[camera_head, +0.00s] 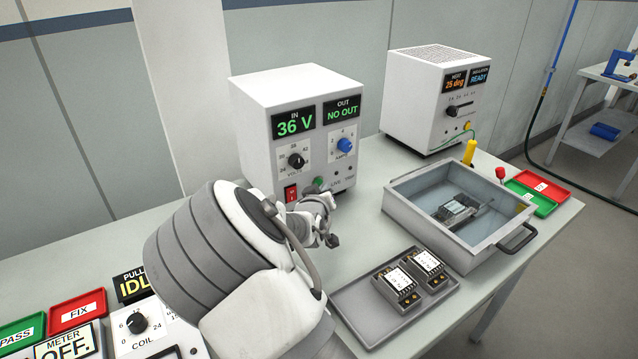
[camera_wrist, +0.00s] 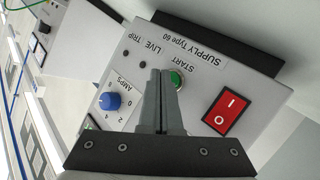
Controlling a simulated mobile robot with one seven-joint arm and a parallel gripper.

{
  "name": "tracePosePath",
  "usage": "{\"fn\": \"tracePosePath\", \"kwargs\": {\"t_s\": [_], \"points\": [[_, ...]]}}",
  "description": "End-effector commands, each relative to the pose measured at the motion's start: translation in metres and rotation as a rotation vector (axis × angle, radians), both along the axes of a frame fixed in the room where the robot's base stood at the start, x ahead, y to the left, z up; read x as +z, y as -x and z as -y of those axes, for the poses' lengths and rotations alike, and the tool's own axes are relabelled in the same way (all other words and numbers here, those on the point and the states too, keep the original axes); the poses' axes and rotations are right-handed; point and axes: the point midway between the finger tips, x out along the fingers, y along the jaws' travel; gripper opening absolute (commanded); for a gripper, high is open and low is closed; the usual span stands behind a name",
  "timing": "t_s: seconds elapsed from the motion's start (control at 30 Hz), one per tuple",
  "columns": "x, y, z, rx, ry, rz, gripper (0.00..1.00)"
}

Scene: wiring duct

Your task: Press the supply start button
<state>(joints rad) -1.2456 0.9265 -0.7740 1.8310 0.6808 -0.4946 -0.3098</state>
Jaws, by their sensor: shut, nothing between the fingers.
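The white supply box (camera_head: 252,125) stands on the bench and reads 36 V and NO OUT in the head view. Its green start button (camera_head: 318,182) is low on the front panel. In the wrist view the green button (camera_wrist: 177,78), labelled START, shows just right of my fingertips and is partly hidden by a finger. My gripper (camera_wrist: 161,74) is shut and empty, pointing at the panel. I cannot tell whether it touches the button. In the head view my gripper (camera_head: 332,240) is in front of the supply box, with its fingers small and partly hidden.
A red rocker switch (camera_wrist: 228,112) and a blue AMPS knob (camera_wrist: 109,101) flank the button. A grey tray (camera_head: 375,322) with two modules, a metal basin (camera_head: 405,205) and a second white box (camera_head: 405,100) stand to the right. Small red and green trays lie at both sides.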

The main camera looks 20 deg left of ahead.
Motion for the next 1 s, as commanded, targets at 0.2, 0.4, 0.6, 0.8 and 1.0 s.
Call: {"fn": "tracePosePath", "kwargs": {"t_s": [0.2,0.4,0.6,0.8,1.0], "points": [[-0.0004,-0.0024,-0.0027,0.001,0.002,0.000,0.00],[-0.0002,-0.0024,-0.0027,0.000,0.001,0.000,0.00],[-0.0002,-0.0035,-0.0037,0.000,0.001,0.000,0.00],[0.0000,-0.0052,-0.0055,0.000,0.001,0.001,0.00],[0.0003,-0.0069,-0.0073,0.000,0.000,0.001,0.00]]}}
